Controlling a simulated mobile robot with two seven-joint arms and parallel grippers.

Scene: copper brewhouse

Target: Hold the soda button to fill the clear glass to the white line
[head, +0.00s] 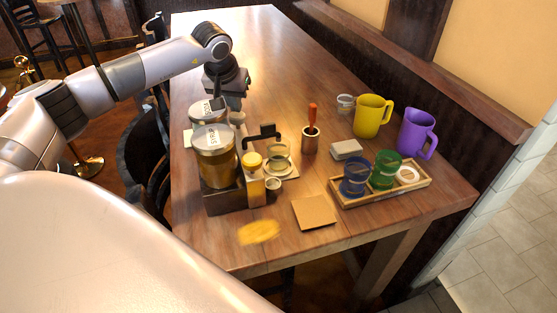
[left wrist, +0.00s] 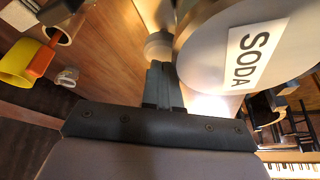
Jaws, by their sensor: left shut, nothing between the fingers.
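The soda tank (head: 205,104) stands behind the syrup tank (head: 216,155). In the left wrist view the soda tank (left wrist: 212,58) fills the upper right, with its SODA label. My left gripper (head: 237,108) points down beside the soda tank, its fingers shut and empty. In the left wrist view its fingertips (left wrist: 163,68) are close to a round pale grey knob (left wrist: 158,46), likely the soda button; I cannot tell whether they touch. A clear glass (head: 279,154) appears to stand under the black tap (head: 264,132). Its white line and fill level are too small to read.
A yellow-capped bottle (head: 252,178) stands by the syrup tank. To the right are a red-handled tool in a brown cup (head: 311,139), a yellow mug (head: 371,117), a purple mug (head: 416,134) and a wooden tray (head: 384,196) with blue and green cups. The table's far end is clear.

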